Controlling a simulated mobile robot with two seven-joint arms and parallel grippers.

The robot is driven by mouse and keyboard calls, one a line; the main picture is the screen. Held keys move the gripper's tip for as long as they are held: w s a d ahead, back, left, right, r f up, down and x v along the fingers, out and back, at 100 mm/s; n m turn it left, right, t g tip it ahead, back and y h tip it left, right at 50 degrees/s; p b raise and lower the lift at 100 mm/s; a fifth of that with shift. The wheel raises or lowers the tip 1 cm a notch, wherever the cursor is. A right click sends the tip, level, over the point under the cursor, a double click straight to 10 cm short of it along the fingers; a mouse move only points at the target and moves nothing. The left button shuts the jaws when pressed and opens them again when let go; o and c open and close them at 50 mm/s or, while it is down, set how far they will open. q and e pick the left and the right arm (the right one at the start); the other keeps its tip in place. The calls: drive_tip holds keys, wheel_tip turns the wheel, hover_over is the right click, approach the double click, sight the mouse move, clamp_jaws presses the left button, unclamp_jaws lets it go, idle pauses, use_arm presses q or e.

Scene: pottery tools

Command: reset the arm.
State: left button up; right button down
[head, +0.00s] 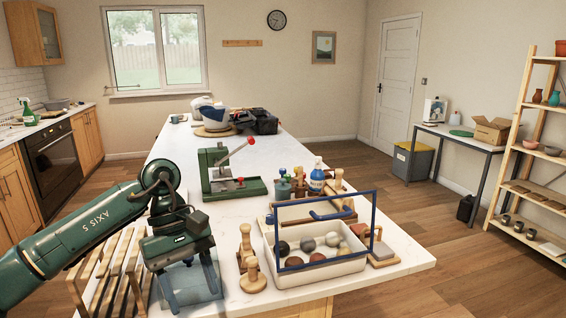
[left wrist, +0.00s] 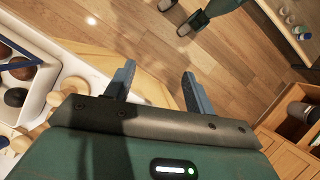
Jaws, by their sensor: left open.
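My left arm comes in from the left in the head view, bent down at the wrist over the near left of the white table. My left gripper (head: 190,284) points downward with its two fingers apart. In the left wrist view the left gripper (left wrist: 158,74) has nothing between its fingers; the table edge and wooden floor show beyond. A bluish translucent container (head: 205,290) is directly behind the fingers in the head view; I cannot tell whether they touch it. My right gripper is not in view.
A wooden slatted rack (head: 104,268) is left of the gripper. A wooden stand (head: 253,279) is close on its right, then a white tray (head: 318,273) with several balls and a blue handle. A green press (head: 232,187) stands behind. The table's far middle (head: 275,150) is clear.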

use_arm(q)
drive_tip(key=s+d+f+n+g+h, duration=0.1)
drive_tip(key=s+d+n+h, duration=0.35)
drive_tip(key=d+h, duration=0.35)
drive_tip(key=s+d+n+h, duration=0.4)
drive_tip(key=d+n+h, duration=0.2)
drive_tip(key=d, duration=0.4)
drive_tip(key=w+a+f+m+t+y, duration=0.2)
drive_tip(key=a+f+m+t+y, duration=0.3)
drive_tip(key=m+t, duration=0.85)
drive_tip(key=w+a+f+m+t+y, duration=0.25)
drive_tip(key=a+f+m+t, duration=0.45)
drive_tip(key=m, duration=1.2)
drive_tip(key=s+a+f+n+g+y, duration=0.2)
drive_tip(key=s+f+n+y, duration=0.1)
drive_tip(key=s+f+n, duration=0.2)
drive_tip(key=s+a+f+n+g+y, duration=0.3)
drive_tip(key=s+f+n, duration=0.3)
drive_tip(key=s+f, duration=0.2)
wheel_tip(320, 180, down, 2)
drive_tip(key=shift+s+a+f, duration=0.25)
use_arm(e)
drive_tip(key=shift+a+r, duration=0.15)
